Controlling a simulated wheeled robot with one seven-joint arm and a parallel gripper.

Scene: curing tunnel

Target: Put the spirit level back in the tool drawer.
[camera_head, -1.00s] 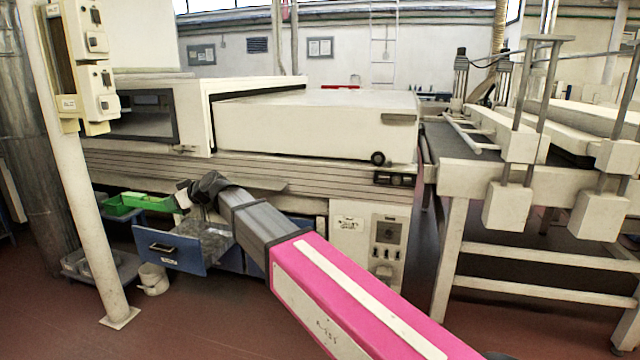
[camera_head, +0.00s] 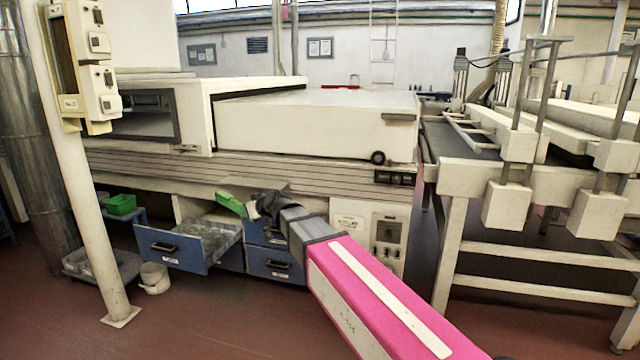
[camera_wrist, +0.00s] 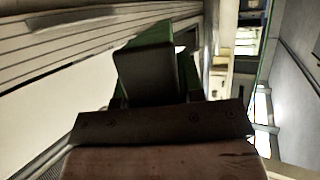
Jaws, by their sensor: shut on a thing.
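The spirit level (camera_head: 231,203) is a green bar at the end of my arm in the head view. My gripper (camera_head: 254,207) is shut on it and holds it in the air, to the right of the open drawer and a little above it. In the wrist view my gripper's dark parts (camera_wrist: 150,75) cover most of the level, and only green edges (camera_wrist: 187,72) show. The tool drawer (camera_head: 172,252) is blue, pulled out under the machine, with a grey interior (camera_head: 205,240). The level is not in the drawer.
Shut blue drawers (camera_head: 273,264) are right of the open one. A green bin (camera_head: 120,204) stands on a low blue stand at left. A white bucket (camera_head: 154,278) is on the floor below. A pale post (camera_head: 95,220) stands at left. The machine's ledge (camera_head: 300,172) overhangs the drawers.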

